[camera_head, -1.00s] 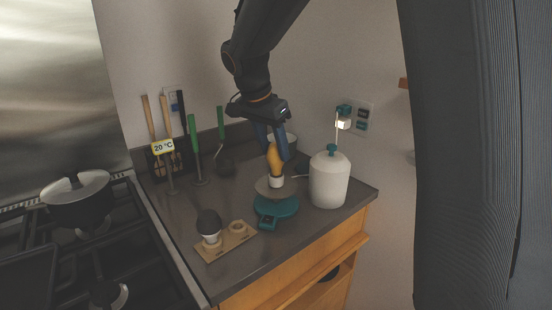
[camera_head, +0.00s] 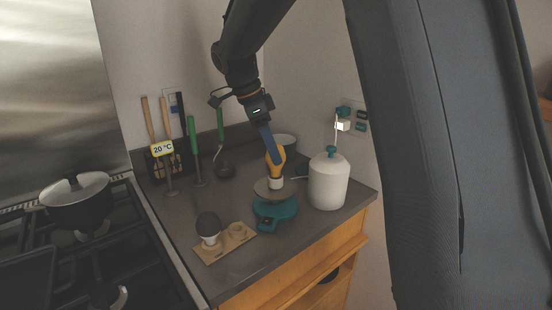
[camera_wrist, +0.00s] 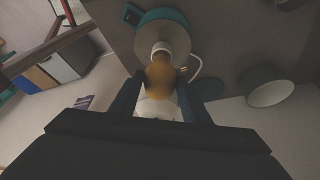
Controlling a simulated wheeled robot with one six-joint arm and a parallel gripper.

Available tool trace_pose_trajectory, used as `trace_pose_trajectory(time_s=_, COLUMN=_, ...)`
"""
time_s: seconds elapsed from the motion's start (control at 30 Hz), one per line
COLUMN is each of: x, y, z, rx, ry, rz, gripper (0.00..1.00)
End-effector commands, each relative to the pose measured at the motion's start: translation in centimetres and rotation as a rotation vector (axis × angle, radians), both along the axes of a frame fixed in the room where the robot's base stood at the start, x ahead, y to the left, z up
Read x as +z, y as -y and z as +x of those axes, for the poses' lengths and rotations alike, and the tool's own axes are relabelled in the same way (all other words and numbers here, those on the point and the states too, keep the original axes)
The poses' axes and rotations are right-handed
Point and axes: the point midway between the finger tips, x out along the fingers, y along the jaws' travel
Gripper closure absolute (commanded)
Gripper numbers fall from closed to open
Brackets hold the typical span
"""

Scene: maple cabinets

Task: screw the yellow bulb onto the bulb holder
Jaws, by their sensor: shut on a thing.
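The yellow bulb (camera_head: 274,159) stands upright with its white base (camera_head: 275,183) down, over the round plate (camera_head: 262,188) of a teal kitchen scale (camera_head: 277,211). My gripper (camera_head: 273,154) comes from above with its blue fingers shut on the bulb. In the wrist view the bulb (camera_wrist: 158,74) shows between my fingers (camera_wrist: 157,88), with the white base beyond it. I cannot tell whether the white base touches the plate.
A white canister (camera_head: 328,183) with a teal knob stands right of the scale. A pale pot (camera_head: 285,144) is behind the bulb. Utensils with green and wooden handles (camera_head: 193,140) stand at the back left.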

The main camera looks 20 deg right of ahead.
Motion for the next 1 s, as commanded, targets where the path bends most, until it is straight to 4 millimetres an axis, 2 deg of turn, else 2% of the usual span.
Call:
trace_pose_trajectory(time_s=0.13, x=0.12, y=0.04, z=0.19, rx=-0.122, ry=0.002, rz=0.000, gripper=0.79)
trace_pose_trajectory(time_s=0.43, x=0.10, y=0.00, z=0.15, rx=-0.138, ry=0.002, rz=0.000, gripper=0.79)
trace_pose_trajectory(time_s=0.47, x=0.10, y=0.00, z=0.15, rx=-0.137, ry=0.002, rz=0.000, gripper=0.56)
trace_pose_trajectory(time_s=0.6, x=0.08, y=0.00, z=0.14, rx=-0.137, ry=0.002, rz=0.000, gripper=0.36)
trace_pose_trajectory(time_s=0.87, x=0.10, y=-0.01, z=0.14, rx=-0.136, ry=0.002, rz=0.000, gripper=0.36)
trace_pose_trajectory(time_s=1.0, x=0.97, y=-0.37, z=0.31, rx=-0.135, ry=0.003, rz=0.001, gripper=0.36)
